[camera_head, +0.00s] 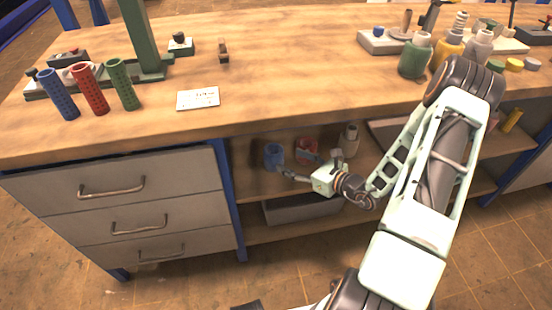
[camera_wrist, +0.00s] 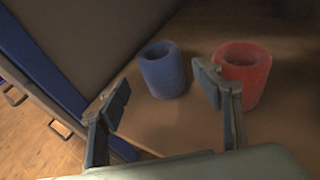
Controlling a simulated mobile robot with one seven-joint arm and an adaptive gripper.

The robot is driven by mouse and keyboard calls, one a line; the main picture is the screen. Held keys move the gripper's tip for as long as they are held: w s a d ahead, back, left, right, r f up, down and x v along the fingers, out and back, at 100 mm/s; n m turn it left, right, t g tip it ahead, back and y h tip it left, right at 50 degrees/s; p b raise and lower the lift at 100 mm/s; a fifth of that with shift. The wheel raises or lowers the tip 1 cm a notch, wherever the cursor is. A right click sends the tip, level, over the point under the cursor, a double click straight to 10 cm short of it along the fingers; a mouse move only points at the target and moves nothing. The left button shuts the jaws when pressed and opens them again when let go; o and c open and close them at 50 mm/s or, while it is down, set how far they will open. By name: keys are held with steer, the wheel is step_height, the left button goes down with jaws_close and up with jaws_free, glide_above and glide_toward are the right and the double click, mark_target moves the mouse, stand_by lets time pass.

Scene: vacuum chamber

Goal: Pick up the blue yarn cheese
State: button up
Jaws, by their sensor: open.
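The blue yarn cheese (camera_head: 274,156) is a short, thick-walled hollow cylinder standing upright on the shelf under the workbench, near the blue leg. In the wrist view it (camera_wrist: 163,72) stands ahead of my gripper (camera_wrist: 164,92). The two fingers are spread wide, one to its left and one to its right, with nothing held. The right fingertip appears between the blue cheese and a red one. In the head view my gripper (camera_head: 288,175) reaches in from the right, close to the blue cheese; whether it touches is not clear.
A red yarn cheese (camera_wrist: 243,75) stands just right of the blue one. A pale bottle (camera_head: 350,140) is further right on the shelf. The blue leg (camera_head: 226,185) and drawer cabinet (camera_head: 130,205) close off the left. The benchtop (camera_head: 290,75) overhangs the shelf.

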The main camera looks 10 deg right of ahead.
mark_target(274, 153)
steer(key=b+x, duration=0.1)
steer(key=x, duration=0.3)
steer(key=b+x, duration=0.1)
steer(key=x, duration=0.4)
steer(key=shift+w+a+f+b, duration=0.1)
steer(key=shift+a+f+b, duration=0.05)
steer(key=shift+f+b, duration=0.2)
steer(key=shift+r, duration=0.15)
steer(key=c, duration=0.9)
steer(key=shift+c, duration=0.9)
steer(key=shift+r, duration=0.1)
